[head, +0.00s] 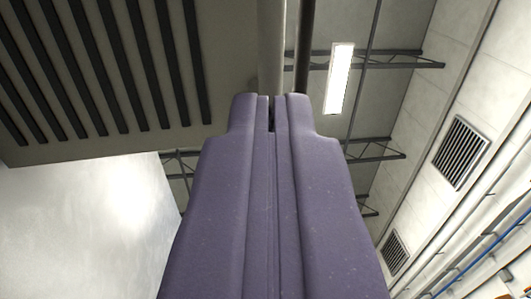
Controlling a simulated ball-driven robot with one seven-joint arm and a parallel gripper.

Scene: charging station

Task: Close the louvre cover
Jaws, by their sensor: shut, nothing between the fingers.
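A dark grey panel with a row of black slots (100,60) fills the top left; it looks like the louvre cover. It appears overhead, and its top and left edges run out of view. My gripper (271,104) is the purple pair of fingers in the middle, pointing up in the picture. The fingers are shut with only a thin seam between them, and nothing is held. Their tips lie to the right of the panel in the picture and appear apart from it. The panel's hinge, and whatever it covers, cannot be made out.
A pale, smooth surface (85,225) stands at lower left under the panel. A light pole (271,45) and a dark pole (304,45) rise behind the fingertips. A ceiling lamp (339,78), roof trusses and a wall with vents (461,152) lie farther off at right.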

